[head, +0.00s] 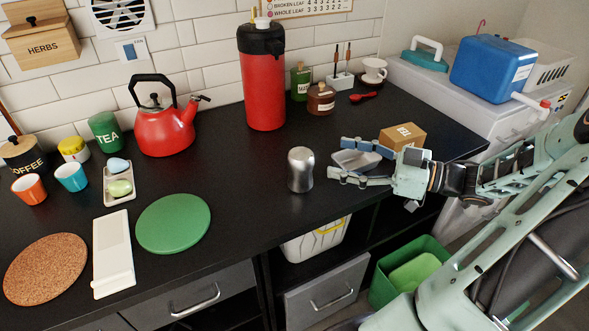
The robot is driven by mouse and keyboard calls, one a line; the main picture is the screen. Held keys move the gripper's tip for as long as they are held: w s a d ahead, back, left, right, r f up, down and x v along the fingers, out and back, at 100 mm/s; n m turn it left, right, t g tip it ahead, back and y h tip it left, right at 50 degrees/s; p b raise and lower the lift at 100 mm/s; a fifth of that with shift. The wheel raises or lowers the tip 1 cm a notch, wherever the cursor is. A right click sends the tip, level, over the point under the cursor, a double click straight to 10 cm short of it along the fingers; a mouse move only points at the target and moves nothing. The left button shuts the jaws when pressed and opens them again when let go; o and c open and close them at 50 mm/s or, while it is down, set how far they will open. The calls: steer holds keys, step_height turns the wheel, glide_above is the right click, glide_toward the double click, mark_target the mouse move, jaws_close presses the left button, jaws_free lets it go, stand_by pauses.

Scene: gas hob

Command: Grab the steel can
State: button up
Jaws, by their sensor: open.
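The steel can (301,170) is a small silver cylinder with a rounded top. It stands upright on the black counter near its front edge, in the middle of the head view. My gripper (337,158) reaches in from the right, with its two fingers spread and pointing left toward the can. The fingertips are just to the right of the can and appear apart from it. Nothing is gripped. A shallow grey dish (356,160) shows between the fingers, seemingly on the counter behind them.
A cardboard box (402,136) sits behind my gripper. A tall red flask (262,85) and red kettle (165,128) stand at the back. A green round mat (173,223) lies left of the can. The black counter (250,180) around the can is clear.

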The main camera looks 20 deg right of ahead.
mark_target(301, 154)
steer(key=shift+s+a+r+y, duration=0.1)
steer(key=shift+s+a+y, duration=0.15)
steer(key=shift+s, duration=0.4)
steer(key=shift+s+a+r+y, duration=0.1)
steer(key=shift+s+a+y, duration=0.1)
steer(key=shift+s, duration=0.4)
steer(key=shift+s+a, duration=0.1)
steer(key=shift+a, duration=0.15)
steer(key=b+x, duration=0.3)
steer(key=x, duration=0.7)
steer(key=shift+a, duration=0.15)
steer(key=c, duration=1)
